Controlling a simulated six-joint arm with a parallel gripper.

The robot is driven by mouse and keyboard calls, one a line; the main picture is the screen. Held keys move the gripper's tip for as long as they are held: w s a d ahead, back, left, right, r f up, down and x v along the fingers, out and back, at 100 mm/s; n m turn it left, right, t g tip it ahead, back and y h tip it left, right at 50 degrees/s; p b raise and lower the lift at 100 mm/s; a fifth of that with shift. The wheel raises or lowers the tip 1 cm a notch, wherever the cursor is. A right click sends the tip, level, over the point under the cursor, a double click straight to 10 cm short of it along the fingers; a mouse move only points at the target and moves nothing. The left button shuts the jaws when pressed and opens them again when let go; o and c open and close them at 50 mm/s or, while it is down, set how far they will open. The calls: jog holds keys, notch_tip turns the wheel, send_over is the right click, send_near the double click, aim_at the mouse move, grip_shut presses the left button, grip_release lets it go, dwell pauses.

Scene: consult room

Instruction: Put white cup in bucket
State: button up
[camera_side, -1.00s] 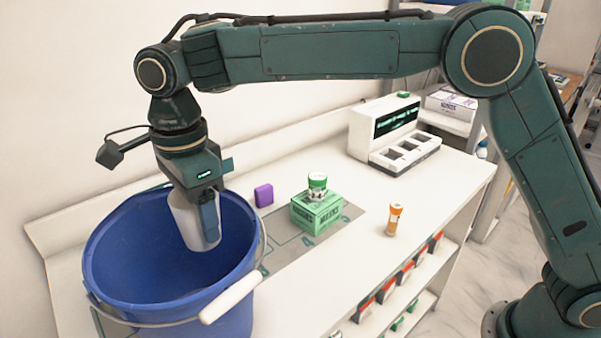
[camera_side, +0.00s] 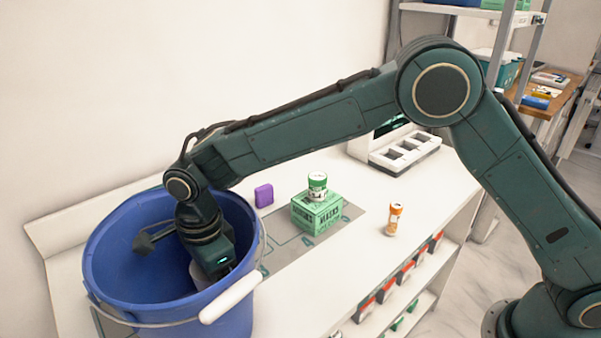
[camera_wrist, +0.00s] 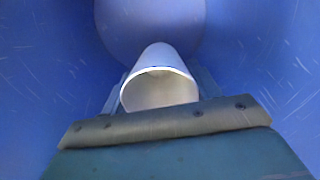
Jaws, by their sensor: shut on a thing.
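The blue bucket (camera_side: 125,262) stands at the left end of the white counter, its pale handle grip hanging at the front right. My gripper (camera_wrist: 158,95) is down inside the bucket and shut on the white cup (camera_wrist: 160,62). In the wrist view the cup's open rim faces the camera, and its far end points toward the bucket's round bottom. In the side view only a pale bit of the cup (camera_side: 197,274) shows beside the gripper; the fingertips are hidden by the bucket's wall. I cannot tell whether the cup touches the bottom.
A purple block (camera_side: 264,195) lies just right of the bucket. A green box (camera_side: 317,213) with a green-and-white jar (camera_side: 317,186) on top stands farther right. The front counter is clear.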

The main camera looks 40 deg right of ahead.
jog(key=shift+f, duration=2.1)
jog(key=shift+f, duration=0.15)
jog(key=o, duration=1.1)
jog(key=shift+c, duration=0.2)
notch_tip(320, 180, up, 12)
jog(key=shift+r, duration=0.25)
